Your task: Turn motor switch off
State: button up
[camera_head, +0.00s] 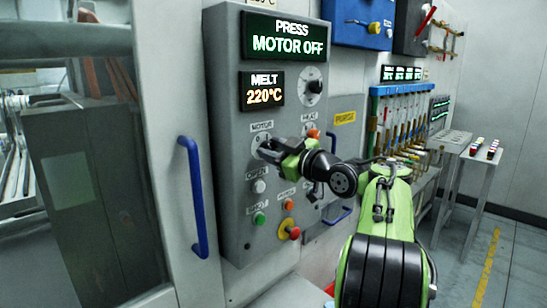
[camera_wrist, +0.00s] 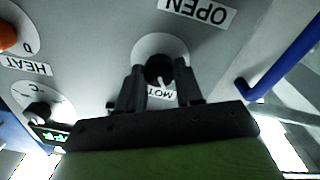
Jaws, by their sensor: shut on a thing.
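The motor switch is a black knob (camera_wrist: 159,66) on a round pale plate (camera_wrist: 160,45), beside an upside-down MOTOR label in the wrist view. A white mark on the knob points toward that label. In the head view its plate (camera_head: 259,138) is partly hidden behind my gripper (camera_head: 268,149). In the wrist view my gripper (camera_wrist: 158,75) has one black finger on each side of the knob and is shut on it. The display (camera_head: 284,37) reads PRESS MOTOR OFF.
Around the switch are the HEAT knob (camera_head: 313,134), OPEN button (camera_head: 259,186), green button (camera_head: 259,219) and red-yellow stop button (camera_head: 289,230). A blue handle (camera_head: 194,195) stands out left of the panel. A second display (camera_head: 262,90) reads MELT 220°C.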

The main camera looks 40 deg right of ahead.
jog(key=shift+n, duration=0.3)
jog(key=o, duration=1)
jog(key=shift+o, duration=0.2)
jog(key=s+b, duration=0.2)
jog(key=s, duration=1.3)
jog(key=shift+s+d+f, duration=0.15)
jog(key=shift+s+f, duration=0.15)
jog(key=shift+s, duration=0.05)
